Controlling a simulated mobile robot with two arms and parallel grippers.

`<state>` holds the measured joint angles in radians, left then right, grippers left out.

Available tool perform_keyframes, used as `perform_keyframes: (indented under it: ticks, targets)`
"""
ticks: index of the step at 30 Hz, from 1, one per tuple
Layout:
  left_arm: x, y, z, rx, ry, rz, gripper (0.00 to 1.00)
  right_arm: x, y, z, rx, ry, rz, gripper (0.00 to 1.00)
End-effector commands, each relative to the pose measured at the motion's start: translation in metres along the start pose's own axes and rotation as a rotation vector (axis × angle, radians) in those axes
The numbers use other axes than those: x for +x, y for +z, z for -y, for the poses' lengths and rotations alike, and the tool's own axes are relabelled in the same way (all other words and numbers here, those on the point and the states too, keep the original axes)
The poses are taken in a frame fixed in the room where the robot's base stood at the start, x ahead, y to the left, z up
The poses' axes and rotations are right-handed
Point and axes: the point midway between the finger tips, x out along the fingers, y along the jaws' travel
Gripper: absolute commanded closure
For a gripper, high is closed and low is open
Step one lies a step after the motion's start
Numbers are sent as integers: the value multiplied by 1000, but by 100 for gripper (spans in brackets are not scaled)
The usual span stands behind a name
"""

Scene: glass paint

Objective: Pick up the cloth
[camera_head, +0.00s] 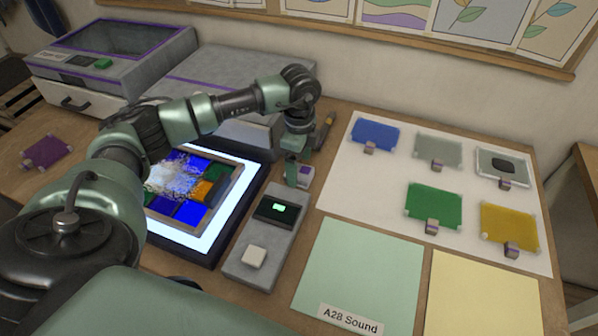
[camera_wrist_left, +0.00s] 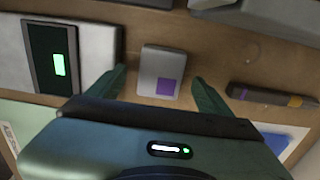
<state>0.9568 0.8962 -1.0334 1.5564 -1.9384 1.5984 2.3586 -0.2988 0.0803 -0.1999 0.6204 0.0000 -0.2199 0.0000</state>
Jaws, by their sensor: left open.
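A small grey pad with a purple square (camera_wrist_left: 161,72) lies on the wooden table; it looks like the cloth, though its material is hard to tell. In the head view it (camera_head: 306,175) shows just right of my left gripper (camera_head: 292,176), partly hidden by it. My left gripper points down beside the console's far end. In the left wrist view my left gripper (camera_wrist_left: 158,82) is open, with one fingertip on each side of the pad and gaps to it. I cannot tell the height of the fingertips above the table. My right gripper is not in view.
A grey console (camera_head: 262,240) with a green-lit screen stands left of the pad. A dark marker-like tool (camera_head: 325,130) lies behind it. A lit panel with coloured glass (camera_head: 236,200) is further left. Several coloured glass plates lie on a white sheet (camera_head: 385,190) at the right.

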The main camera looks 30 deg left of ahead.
Motion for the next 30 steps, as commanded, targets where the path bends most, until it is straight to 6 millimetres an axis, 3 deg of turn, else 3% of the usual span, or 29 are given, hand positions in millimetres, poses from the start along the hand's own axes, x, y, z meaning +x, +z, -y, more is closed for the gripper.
perform_keyframes:
  ticks: [4, 11, 14, 18, 19, 30]
  targets:
    - [15, 0, 0, -1, 0, 0, 20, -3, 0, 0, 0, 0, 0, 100]
    - [17, 0, 0, -1, -1, 0, 20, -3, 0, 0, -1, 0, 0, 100]
    - [17, 0, 0, -1, -1, 0, 42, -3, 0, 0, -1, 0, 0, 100]
    - [17, 0, 0, -1, -1, 0, 81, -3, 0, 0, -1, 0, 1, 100]
    - [17, 0, 0, -1, -1, 0, 86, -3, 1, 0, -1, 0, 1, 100]
    - [10, 0, 1, -1, -4, -2, 86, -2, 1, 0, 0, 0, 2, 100]
